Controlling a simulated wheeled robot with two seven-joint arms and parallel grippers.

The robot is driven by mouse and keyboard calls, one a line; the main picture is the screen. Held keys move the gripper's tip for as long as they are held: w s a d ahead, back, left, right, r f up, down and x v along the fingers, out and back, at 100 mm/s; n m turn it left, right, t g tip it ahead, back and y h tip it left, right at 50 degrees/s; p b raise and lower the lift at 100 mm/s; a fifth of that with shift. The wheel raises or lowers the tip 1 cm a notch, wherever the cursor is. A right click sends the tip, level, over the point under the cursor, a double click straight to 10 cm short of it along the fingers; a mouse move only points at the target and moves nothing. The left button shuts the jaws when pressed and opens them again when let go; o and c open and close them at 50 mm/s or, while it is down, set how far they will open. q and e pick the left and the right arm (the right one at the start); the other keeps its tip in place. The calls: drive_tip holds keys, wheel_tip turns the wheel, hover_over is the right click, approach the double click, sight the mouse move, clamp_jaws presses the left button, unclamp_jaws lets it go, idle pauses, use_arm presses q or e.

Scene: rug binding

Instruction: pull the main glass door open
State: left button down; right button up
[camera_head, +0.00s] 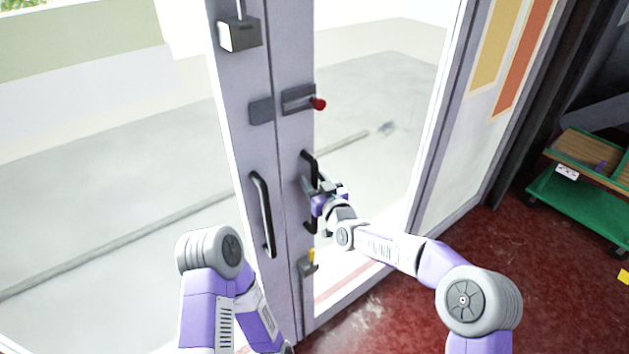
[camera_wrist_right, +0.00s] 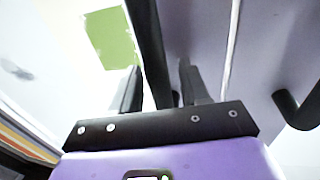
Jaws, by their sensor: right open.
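The glass door has two leaves with pale lilac frames that meet in the middle, and both look shut. The right leaf (camera_head: 291,135) carries a black vertical handle (camera_head: 307,157), partly hidden by my right gripper (camera_head: 318,191). That gripper is open at the handle. In the right wrist view, the black handle bar (camera_wrist_right: 150,45) runs between the two spread fingers (camera_wrist_right: 160,88), which are not closed on it. The left leaf has its own black handle (camera_head: 263,215). My left arm is folded at the lower left, and its gripper is out of view.
A latch with a red knob (camera_head: 318,103) sits above the right handle, and a yellow-tabbed lock (camera_head: 309,264) below. A grey lock box (camera_head: 239,36) is high on the left leaf. A green-and-wood cart (camera_head: 580,205) stands at right. The red floor (camera_head: 400,320) in front is clear.

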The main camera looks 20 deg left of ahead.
clamp_jaws()
drive_tip(key=shift+d, duration=0.1)
